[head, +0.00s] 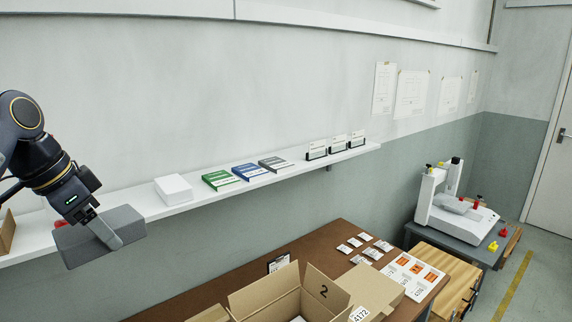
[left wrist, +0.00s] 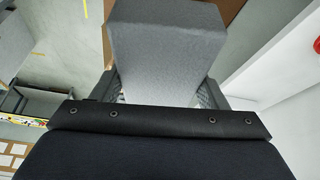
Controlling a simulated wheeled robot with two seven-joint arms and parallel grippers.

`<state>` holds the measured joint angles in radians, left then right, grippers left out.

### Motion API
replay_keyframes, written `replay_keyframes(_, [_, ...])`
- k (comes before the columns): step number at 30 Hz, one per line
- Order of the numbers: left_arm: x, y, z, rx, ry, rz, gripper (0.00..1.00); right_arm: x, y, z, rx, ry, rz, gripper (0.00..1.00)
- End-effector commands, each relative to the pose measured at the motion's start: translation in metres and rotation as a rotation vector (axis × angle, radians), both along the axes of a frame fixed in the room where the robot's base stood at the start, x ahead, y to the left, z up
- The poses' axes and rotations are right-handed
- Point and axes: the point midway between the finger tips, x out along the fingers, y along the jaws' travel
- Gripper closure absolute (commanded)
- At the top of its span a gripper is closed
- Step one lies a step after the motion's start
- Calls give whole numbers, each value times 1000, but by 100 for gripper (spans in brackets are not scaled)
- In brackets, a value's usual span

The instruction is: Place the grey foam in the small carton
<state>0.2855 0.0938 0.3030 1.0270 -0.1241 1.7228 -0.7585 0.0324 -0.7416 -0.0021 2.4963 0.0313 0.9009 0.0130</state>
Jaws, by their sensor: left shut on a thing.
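My left gripper (head: 100,229) is at the left of the head view, shut on the grey foam (head: 127,222), a plain block. The foam is held up in front of the wall shelf, clear of the table. In the left wrist view the foam (left wrist: 165,45) sits between the two fingers (left wrist: 160,90) and reaches away from them. An open cardboard carton (head: 263,297) with a flap marked 2 stands on the brown table, lower right of the gripper and apart from it. Its inside is mostly cut off by the frame edge. My right gripper is not in view.
Another cardboard box (head: 372,288) stands right of the open carton. The white shelf (head: 140,197) holds a white block (head: 173,189), coloured boxes (head: 250,171) and small card holders (head: 337,145). Small cards (head: 364,243) lie on the table (head: 335,236). A white machine (head: 452,212) stands far right.

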Motion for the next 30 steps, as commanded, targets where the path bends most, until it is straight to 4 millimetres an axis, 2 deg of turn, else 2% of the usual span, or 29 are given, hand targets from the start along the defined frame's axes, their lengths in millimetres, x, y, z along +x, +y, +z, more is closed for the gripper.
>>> replay_keyframes(8, [41, -14, -69, 1, 6, 141, 54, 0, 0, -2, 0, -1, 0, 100])
replay_keyframes(11, [59, -26, -109, 1, 9, 207, 54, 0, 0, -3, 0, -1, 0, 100])
replay_keyframes(15, [79, -52, -183, 3, 13, 298, 54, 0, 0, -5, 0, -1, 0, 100])
replay_keyframes(18, [84, -74, -228, 3, 10, 337, 54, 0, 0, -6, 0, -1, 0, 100])
replay_keyframes(21, [82, -94, -263, 4, 6, 358, 54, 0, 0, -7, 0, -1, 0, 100])
replay_keyframes(24, [78, -109, -285, 4, 2, 369, 54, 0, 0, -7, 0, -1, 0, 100])
replay_keyframes(30, [74, -121, -301, 2, -2, 378, 54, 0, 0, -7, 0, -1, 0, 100])
